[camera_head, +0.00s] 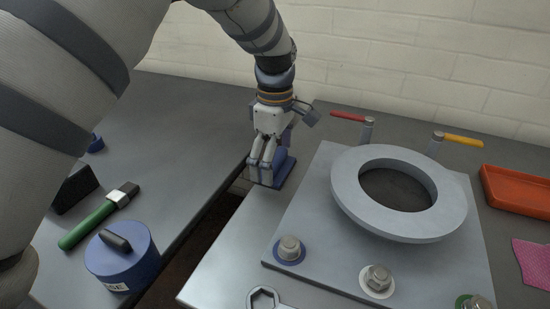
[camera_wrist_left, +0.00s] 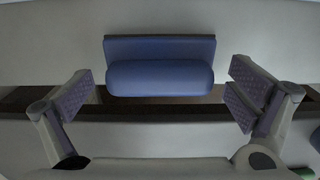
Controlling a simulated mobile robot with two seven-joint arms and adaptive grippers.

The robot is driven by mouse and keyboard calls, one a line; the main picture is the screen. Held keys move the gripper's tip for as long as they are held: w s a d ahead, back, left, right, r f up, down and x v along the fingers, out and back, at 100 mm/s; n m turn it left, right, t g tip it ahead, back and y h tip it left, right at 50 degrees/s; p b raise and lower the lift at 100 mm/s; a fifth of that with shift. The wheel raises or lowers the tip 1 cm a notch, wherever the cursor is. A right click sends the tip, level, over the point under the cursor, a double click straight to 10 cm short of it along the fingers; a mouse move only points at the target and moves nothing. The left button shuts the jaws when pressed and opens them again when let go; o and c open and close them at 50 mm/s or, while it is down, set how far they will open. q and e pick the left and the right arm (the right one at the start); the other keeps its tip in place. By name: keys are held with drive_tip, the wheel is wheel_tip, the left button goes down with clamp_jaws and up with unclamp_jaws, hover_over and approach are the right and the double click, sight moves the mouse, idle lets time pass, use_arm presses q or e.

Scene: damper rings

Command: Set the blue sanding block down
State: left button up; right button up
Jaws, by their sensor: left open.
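The blue sanding block (camera_head: 284,168) rests on the right-hand worktop, close to its left edge beside the dark gap. My left gripper (camera_head: 262,178) is just above and beside it in the head view and hides part of it. In the left wrist view the blue sanding block (camera_wrist_left: 160,72) shows as a flat base with a rounded grip. It lies ahead of and between the widely spread fingertips of my left gripper (camera_wrist_left: 160,98), with clear space on both sides. My left gripper is open and empty. My right gripper is not in view.
A metal plate (camera_head: 300,222) carries a large grey ring (camera_head: 436,208) and several bolts. Red (camera_head: 347,117) and yellow (camera_head: 464,139) handles stand behind it. An orange tray (camera_head: 510,205) is at right.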

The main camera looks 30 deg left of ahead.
use_arm(q)
wheel_tip(320, 180, up, 12)
idle(0.3)
drive_tip(key=shift+c, duration=0.6)
clamp_jaws()
drive_tip(key=shift+r, duration=0.1)
idle(0.7)
wheel_tip(320, 180, up, 12)
idle(1.3)
idle(0.4)
